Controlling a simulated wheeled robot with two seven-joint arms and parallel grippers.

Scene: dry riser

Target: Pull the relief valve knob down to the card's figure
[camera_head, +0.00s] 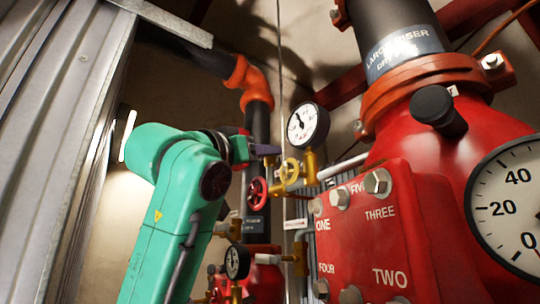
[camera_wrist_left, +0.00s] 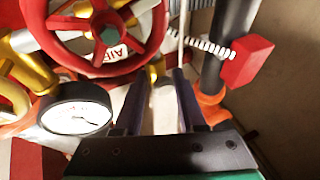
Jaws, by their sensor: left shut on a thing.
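My left gripper (camera_head: 264,150) reaches in from the left in the head view. Its dark fingers point right, beside small brass fittings and the pressure gauge (camera_head: 308,125). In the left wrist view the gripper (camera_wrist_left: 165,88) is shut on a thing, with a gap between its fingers. I take that to be the relief valve knob, but its shape is hardly visible between the fingers. The gauge (camera_wrist_left: 76,117) also shows there, left of the fingers. A red handwheel (camera_wrist_left: 110,40) marked AIR is above it. No card figure is readable. My right gripper is not in view.
A smaller gauge (camera_head: 237,262) is lower down. The red riser body (camera_head: 450,150) fills the right. A corrugated metal panel (camera_head: 55,130) stands left. A red block (camera_wrist_left: 249,62) is right of the fingers.

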